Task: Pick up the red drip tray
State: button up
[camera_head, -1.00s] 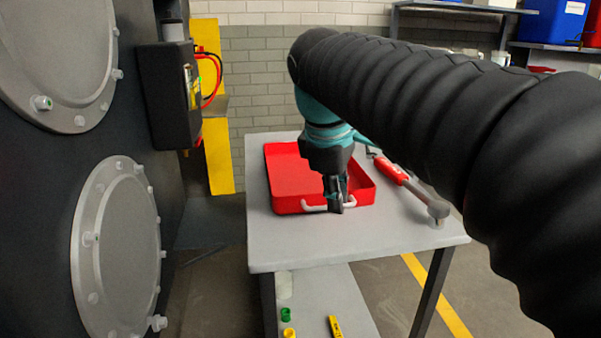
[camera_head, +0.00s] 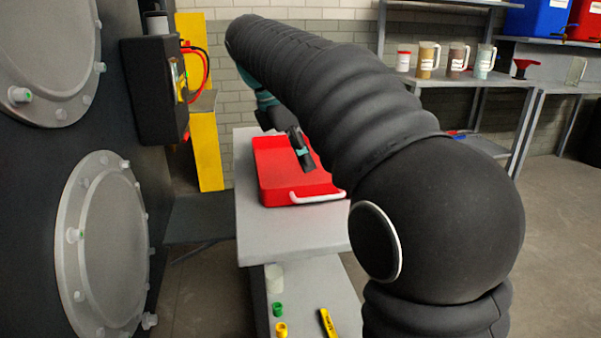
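The red drip tray (camera_head: 276,195) lies flat on the grey table, with a white handle (camera_head: 318,197) on its near side. My gripper (camera_head: 305,163) is seen over the tray's inside, tilted, behind and above the near handle and apart from it. Its fingers overlap into one dark shape, so I cannot tell whether they are open or shut. I see nothing held in it. My black arm hides the right part of the tray.
The grey table (camera_head: 295,235) has bare top in front of the tray. Its lower shelf holds a green cap (camera_head: 277,309), a yellow cap (camera_head: 281,329) and a yellow marker (camera_head: 327,322). The dark chassis (camera_head: 120,180) stands left. Shelves with jugs (camera_head: 457,60) stand at the back right.

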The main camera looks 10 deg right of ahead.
aim_at(316, 186)
jog(key=shift+b+x, duration=0.75)
jog(key=shift+x, duration=2.9)
jog(key=shift+a+f, duration=0.1)
jog(key=shift+a, duration=0.1)
grip_shut()
